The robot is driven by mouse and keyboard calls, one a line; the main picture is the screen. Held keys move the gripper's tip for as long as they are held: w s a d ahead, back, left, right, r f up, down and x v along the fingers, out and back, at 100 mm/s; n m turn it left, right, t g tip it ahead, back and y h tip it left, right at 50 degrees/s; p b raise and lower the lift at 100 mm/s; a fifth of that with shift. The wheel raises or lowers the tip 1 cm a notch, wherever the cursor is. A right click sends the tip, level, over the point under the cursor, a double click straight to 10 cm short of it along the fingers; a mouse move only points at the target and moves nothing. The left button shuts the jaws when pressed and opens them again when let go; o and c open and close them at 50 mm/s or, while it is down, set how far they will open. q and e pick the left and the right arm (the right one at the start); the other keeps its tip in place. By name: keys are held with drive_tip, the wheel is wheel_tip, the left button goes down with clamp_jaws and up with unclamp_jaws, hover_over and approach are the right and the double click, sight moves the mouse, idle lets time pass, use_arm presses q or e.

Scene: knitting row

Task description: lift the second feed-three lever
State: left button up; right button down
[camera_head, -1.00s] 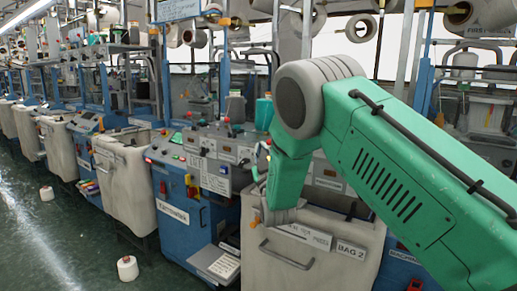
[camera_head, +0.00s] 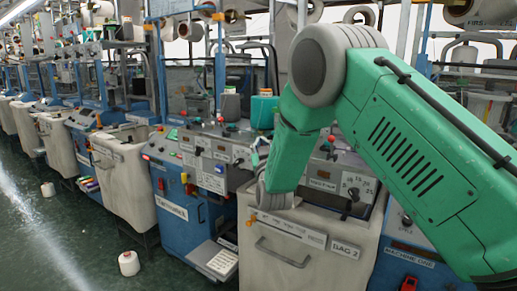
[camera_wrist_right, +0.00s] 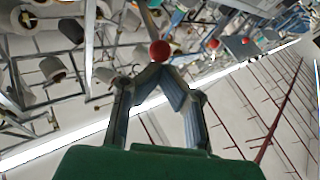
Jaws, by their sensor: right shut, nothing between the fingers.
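My right gripper (camera_wrist_right: 160,70) is shut with its fingertips together and nothing between them. In the wrist view a round red lever knob (camera_wrist_right: 160,50) shows just past the fingertips; I cannot tell whether they touch. Two more red knobs, one nearer (camera_wrist_right: 213,43) and one farther (camera_wrist_right: 245,40), lie to its right. In the head view my right gripper (camera_head: 258,153) is a small dark shape mostly hidden beside my green wrist, over the machine panel. Red-knobbed levers stand on the panels, one left of my arm (camera_head: 227,125) and one right of it (camera_head: 332,139). I cannot read which is the second feed-three lever.
A cream bin marked BAG 2 (camera_head: 285,255) stands below my wrist. A blue cabinet (camera_head: 180,212) stands left of it, and a teal container (camera_head: 263,111) is behind the gripper.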

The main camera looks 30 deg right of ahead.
use_arm(q)
drive_tip(key=shift+s+d+r, duration=0.25)
drive_tip(key=shift+d+r, duration=0.1)
use_arm(e)
drive_tip(key=shift+s+d+f+m+g, duration=0.1)
drive_tip(key=shift+s+d+m+g, duration=0.1)
drive_tip(key=shift+d, duration=0.2)
drive_tip(key=shift+s+d+f+m+g, duration=0.1)
drive_tip(key=shift+s+d, duration=0.1)
drive_tip(key=shift+d, duration=0.2)
use_arm(q)
drive_tip(key=shift+a, duration=0.1)
use_arm(e)
drive_tip(key=shift+w+a, duration=0.1)
drive_tip(key=shift+a, duration=0.05)
